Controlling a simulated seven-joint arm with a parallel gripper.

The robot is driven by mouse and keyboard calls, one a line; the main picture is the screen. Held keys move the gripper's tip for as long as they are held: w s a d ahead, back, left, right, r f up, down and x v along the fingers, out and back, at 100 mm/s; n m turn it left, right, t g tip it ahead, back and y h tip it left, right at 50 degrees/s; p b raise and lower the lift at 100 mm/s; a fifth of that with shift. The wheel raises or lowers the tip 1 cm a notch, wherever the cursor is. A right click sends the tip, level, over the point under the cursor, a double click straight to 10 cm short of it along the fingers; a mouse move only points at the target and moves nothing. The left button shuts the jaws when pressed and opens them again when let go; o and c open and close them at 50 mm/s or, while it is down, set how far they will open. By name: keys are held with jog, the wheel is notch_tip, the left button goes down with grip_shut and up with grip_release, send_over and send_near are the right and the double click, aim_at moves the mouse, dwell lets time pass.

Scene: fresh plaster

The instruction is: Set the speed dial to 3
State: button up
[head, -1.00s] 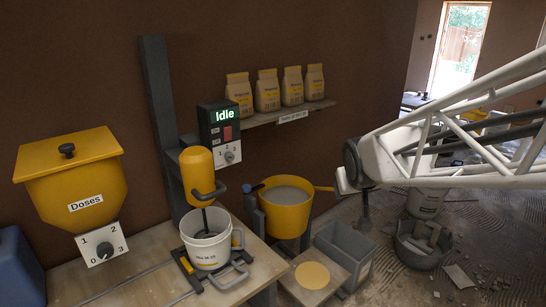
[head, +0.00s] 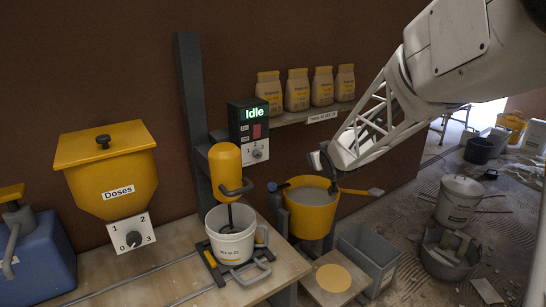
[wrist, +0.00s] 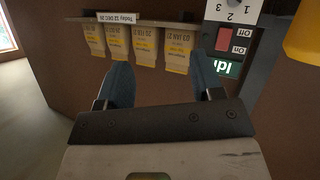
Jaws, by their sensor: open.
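The speed dial (head: 257,154) is a small grey knob on a white plate, low on the dark control panel (head: 236,127). Figures 1 and 2 can be read around it in the head view; its pointer is too small to read. My gripper (head: 324,162) is right of the panel, in front of the wall below the shelf, apart from the dial. In the wrist view its two blue-grey fingers (wrist: 162,80) are spread and empty. There the dial plate (wrist: 232,9) shows upside down at the top edge, partly cut off.
The yellow mixer head (head: 224,166) hangs over a white bucket (head: 231,246), left of my gripper. A shelf (head: 290,119) with several paper bags is behind. A yellow tub (head: 311,212) stands below. A second dial (head: 133,239) sits under the Doses hopper (head: 105,172).

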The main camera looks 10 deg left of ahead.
jog(key=w+a+f+n+y, duration=0.3)
jog(key=w+a+f+y, duration=0.15)
jog(key=w+a, duration=0.45)
jog(key=n+y, duration=0.2)
jog(key=y, duration=0.2)
send_near(259, 156)
jog(key=shift+h+x, duration=0.25)
jog(key=shift+x, duration=0.8)
jog(key=shift+s+a+r, duration=0.1)
jog(key=shift+a, duration=0.1)
jog(key=shift+x, duration=3.85)
jog(key=shift+c, duration=0.2)
jog(key=c, duration=0.9)
